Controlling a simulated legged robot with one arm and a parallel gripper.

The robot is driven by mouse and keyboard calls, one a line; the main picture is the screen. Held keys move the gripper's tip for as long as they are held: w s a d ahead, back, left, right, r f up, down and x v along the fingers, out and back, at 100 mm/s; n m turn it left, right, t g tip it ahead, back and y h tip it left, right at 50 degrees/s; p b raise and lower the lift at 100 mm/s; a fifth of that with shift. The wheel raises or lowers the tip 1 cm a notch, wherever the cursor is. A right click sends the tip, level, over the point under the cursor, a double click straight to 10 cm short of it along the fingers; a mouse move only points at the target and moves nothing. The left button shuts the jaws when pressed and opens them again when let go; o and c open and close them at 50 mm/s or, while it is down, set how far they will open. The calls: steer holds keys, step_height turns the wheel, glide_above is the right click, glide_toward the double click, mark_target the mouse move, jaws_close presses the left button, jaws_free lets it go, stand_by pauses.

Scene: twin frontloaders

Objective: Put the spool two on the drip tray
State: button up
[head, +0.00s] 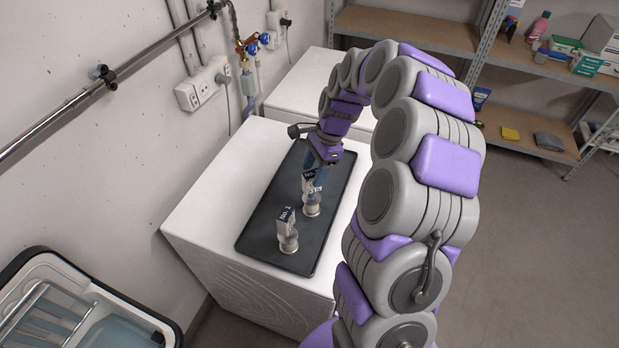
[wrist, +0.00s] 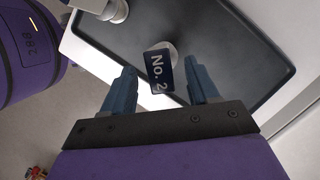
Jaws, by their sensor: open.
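Spool two (head: 312,207) stands on the dark drip tray (head: 262,228), on top of a white front-loading machine. In the wrist view its dark "No. 2" label (wrist: 158,73) faces me, with its pale round part (wrist: 170,49) behind. My gripper (head: 318,172) is open just above spool two, pointing down. In the wrist view the two blue fingers (wrist: 160,68) are apart, one on each side of the label, with gaps visible. In the head view my gripper hides part of spool two's upper end.
A spool labelled "No. 1" (head: 288,238) stands on the tray nearer the front. A second white machine (head: 300,88) is behind. The wall with pipes and sockets is at left. A basin (head: 75,315) is at lower left, shelves (head: 405,30) at back right.

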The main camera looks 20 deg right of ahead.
steer(key=p+v, duration=0.1)
steer(key=v, duration=0.4)
steer(key=shift+d+r, duration=0.15)
steer(key=shift+r, duration=0.55)
steer(key=s+a+r+n+g+h, duration=0.1)
steer(key=s+a+r+n, duration=0.2)
steer(key=s+a+n, duration=0.4)
steer(key=s+a+r+n+h, duration=0.1)
steer(key=s+a+r+n, duration=0.3)
steer(key=s, duration=0.4)
steer(key=s+a+f+n+h, duration=0.1)
steer(key=s+n, duration=0.5)
steer(key=s, duration=1.2)
steer(key=shift+s+a+f+n+g+h, duration=0.3)
steer(key=shift+s+a+f+n+g, duration=0.1)
steer(key=shift+a+f, duration=0.1)
